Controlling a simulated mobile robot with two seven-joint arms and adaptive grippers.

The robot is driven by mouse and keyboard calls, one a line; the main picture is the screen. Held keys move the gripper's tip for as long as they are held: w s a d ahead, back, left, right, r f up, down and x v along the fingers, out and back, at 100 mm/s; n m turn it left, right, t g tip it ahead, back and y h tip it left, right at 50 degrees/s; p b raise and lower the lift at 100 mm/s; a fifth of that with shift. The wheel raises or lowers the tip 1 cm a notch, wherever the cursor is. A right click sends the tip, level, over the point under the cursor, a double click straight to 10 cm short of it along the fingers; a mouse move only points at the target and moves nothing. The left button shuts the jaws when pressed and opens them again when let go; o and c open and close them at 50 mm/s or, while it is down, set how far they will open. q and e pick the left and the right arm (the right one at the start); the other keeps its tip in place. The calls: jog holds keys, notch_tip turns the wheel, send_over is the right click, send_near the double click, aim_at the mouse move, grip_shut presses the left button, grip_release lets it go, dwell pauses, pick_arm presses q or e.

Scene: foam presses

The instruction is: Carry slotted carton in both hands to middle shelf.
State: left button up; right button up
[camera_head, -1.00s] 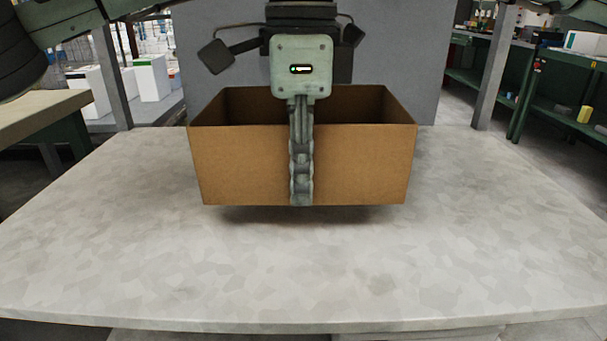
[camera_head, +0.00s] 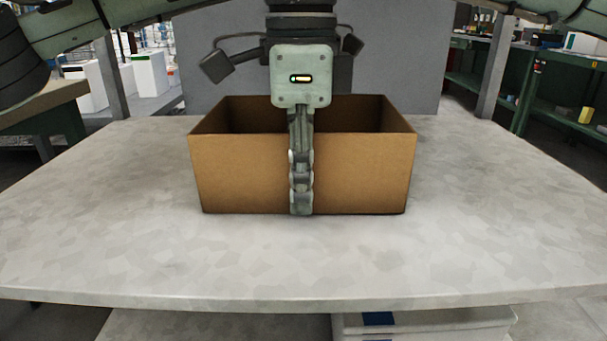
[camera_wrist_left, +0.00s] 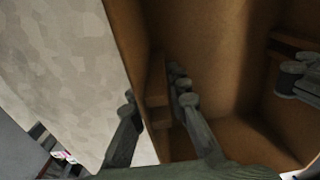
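The open-topped brown carton (camera_head: 250,172) stands upright on the grey mottled shelf board (camera_head: 300,260); its base appears to meet the surface. My right gripper (camera_head: 301,200) points down at the middle of the carton's near wall and is shut on it; its inner finger is hidden in the head view. In the left wrist view, my left gripper (camera_wrist_left: 155,95) has one finger outside and one inside a wall of the carton (camera_wrist_left: 215,40), shut on that wall. The left gripper's fingers are hidden in the head view. Another gripper finger shows beside a slot in the opposite wall.
The board is bare to the left, right and front of the carton. Grey uprights (camera_head: 494,75) stand at its back corners, with a grey panel (camera_head: 400,60) behind. A white box (camera_head: 430,325) lies on a level below. Green workbenches (camera_head: 530,80) stand at the back right.

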pick_arm(q)
jog(key=o, duration=0.4)
jog(key=shift+s+d, duration=0.15)
pick_arm(e)
jog(key=o, duration=0.5)
jog(key=shift+w+r, duration=0.1)
jog(key=shift+w, duration=0.05)
jog(key=shift+c, duration=0.2)
pick_arm(q)
jog(key=shift+r, duration=0.1)
pick_arm(e)
jog(key=o, duration=0.5)
pick_arm(q)
notch_tip(320, 180, up, 7)
jog(key=shift+r, duration=0.25)
pick_arm(e)
jog(key=shift+r, duration=0.25)
notch_tip(320, 180, up, 7)
